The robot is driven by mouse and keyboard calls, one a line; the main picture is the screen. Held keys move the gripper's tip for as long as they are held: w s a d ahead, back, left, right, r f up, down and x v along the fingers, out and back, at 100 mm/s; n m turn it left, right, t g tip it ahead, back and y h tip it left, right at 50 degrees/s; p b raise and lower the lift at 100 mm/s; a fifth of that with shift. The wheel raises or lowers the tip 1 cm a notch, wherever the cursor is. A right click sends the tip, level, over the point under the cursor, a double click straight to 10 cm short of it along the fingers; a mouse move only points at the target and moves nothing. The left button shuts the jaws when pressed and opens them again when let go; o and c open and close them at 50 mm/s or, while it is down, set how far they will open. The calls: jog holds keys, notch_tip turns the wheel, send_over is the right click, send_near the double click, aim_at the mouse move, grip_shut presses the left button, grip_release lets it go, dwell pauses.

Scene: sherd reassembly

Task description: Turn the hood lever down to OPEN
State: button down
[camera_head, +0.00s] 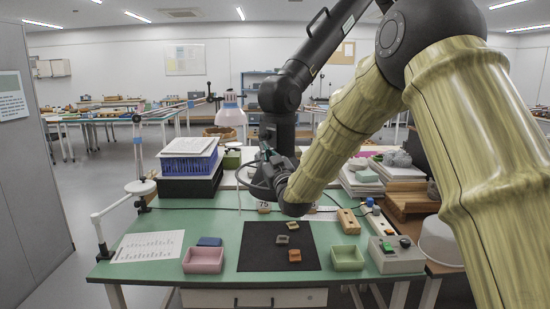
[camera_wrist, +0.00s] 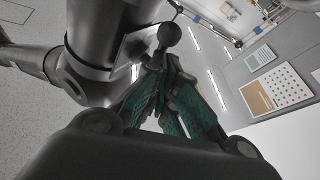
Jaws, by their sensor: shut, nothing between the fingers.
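The dark extraction arm (camera_head: 283,90) with its hood hangs from the upper right and comes down over the back of the green table. It also fills the upper left of the wrist view as a thick dark tube (camera_wrist: 115,40). A black ball knob (camera_wrist: 170,36), apparently the end of the hood lever, shows just beyond my fingertips. My gripper (camera_head: 266,178) is beside the lower end of the dark arm in the head view. In the wrist view its green-padded fingers (camera_wrist: 165,68) are shut and empty, close to the knob; I cannot tell if they touch. No OPEN marking is readable.
The green table (camera_head: 225,222) holds a black mat (camera_head: 255,258) with several sherds, a pink tray (camera_head: 203,260), a green tray (camera_head: 347,258) and a grey control box (camera_head: 396,256). A lamp (camera_head: 230,112) and a blue basket (camera_head: 190,167) stand back left. Stacked papers are at the right.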

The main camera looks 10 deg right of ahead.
jog(key=shift+w+a+f+b, duration=0.1)
jog(key=shift+w+f+b, duration=0.1)
jog(key=shift+f+b, duration=0.2)
dwell(0.6)
